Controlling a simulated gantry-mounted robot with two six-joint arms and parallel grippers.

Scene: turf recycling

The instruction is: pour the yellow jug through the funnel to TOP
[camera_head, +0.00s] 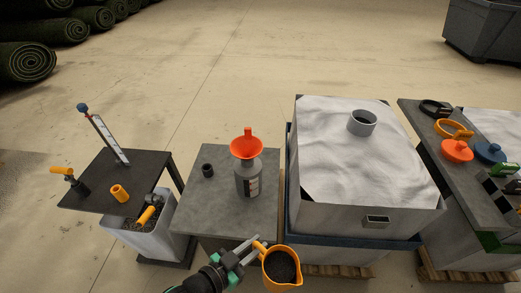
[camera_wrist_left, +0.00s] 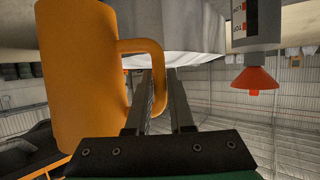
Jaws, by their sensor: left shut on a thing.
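The yellow-orange jug (camera_head: 281,284) is at the bottom centre of the head view, mouth up, with dark granular material inside. My left gripper (camera_head: 255,246) is shut on its handle, left of the jug's body. In the left wrist view, which appears upside down, the jug (camera_wrist_left: 75,75) fills the left side beside the fingers (camera_wrist_left: 160,75). The orange-red funnel (camera_head: 246,147) sits in the mouth of a grey bottle (camera_head: 246,180) on a grey table, beyond the jug. The funnel (camera_wrist_left: 254,82) also shows in the wrist view; the bottle's label has red marks. My right gripper is not in view.
A small dark cup (camera_head: 208,170) stands left of the bottle on the grey table (camera_head: 215,215). A large white-topped container (camera_head: 350,160) stands right of it. A dark side table (camera_head: 90,190) and a grey bin (camera_head: 130,237) with a scoop are on the left.

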